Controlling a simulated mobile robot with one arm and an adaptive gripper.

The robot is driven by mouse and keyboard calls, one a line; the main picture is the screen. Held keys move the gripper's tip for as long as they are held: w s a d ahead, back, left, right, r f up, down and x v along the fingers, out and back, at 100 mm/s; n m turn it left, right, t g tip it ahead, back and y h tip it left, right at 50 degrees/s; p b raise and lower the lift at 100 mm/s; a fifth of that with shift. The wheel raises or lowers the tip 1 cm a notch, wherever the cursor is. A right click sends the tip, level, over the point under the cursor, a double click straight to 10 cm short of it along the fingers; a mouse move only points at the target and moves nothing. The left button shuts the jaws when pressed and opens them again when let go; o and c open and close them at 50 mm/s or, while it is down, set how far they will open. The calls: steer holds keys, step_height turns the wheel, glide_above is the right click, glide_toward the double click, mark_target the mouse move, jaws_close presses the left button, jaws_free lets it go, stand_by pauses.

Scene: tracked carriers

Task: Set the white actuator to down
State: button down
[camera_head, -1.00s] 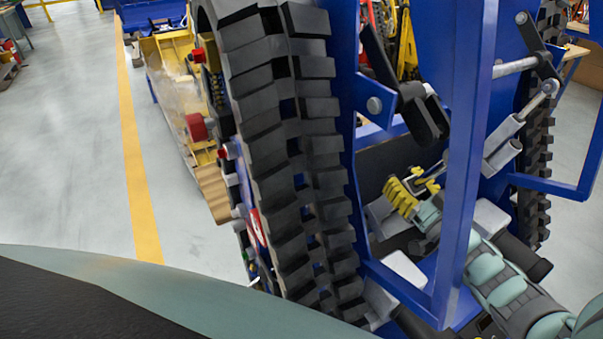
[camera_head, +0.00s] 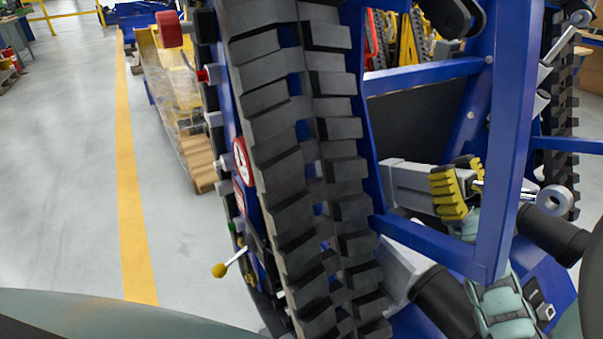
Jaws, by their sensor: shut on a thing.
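The white actuator (camera_head: 405,182) shows in the head view at right, inside the blue frame of the tracked carrier. Its pale block-like body is at the left, and a thin metal rod runs right to a grey ring end (camera_head: 555,200). It lies nearly level, with the ring end slightly lower. My gripper (camera_head: 457,188) has yellow ribbed fingers and is shut on the actuator between the body and the ring end. The fingers hide the exact contact. A blue post partly covers the rod to the right of the fingers.
A big black track (camera_head: 300,170) stands upright left of my gripper. Blue frame posts (camera_head: 505,130) stand close around my arm. A yellow-knobbed lever (camera_head: 219,270) sticks out at lower left. Clear floor (camera_head: 60,180) lies at the far left.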

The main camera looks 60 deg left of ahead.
steer(key=shift+d+f+b, duration=0.15)
steer(key=shift+f+b, duration=0.2)
steer(key=shift+f, duration=0.1)
steer(key=c, duration=0.6)
jaws_free()
steer(key=shift+r, duration=0.1)
steer(key=shift+d+f, duration=0.25)
steer(key=shift+f, duration=0.1)
glide_toward(528, 202)
steer(key=x, duration=0.5)
steer(key=shift+w+a+f, duration=0.15)
steer(key=shift+w+a, duration=0.05)
steer(key=shift+w, duration=0.2)
steer(key=shift+o, duration=0.2)
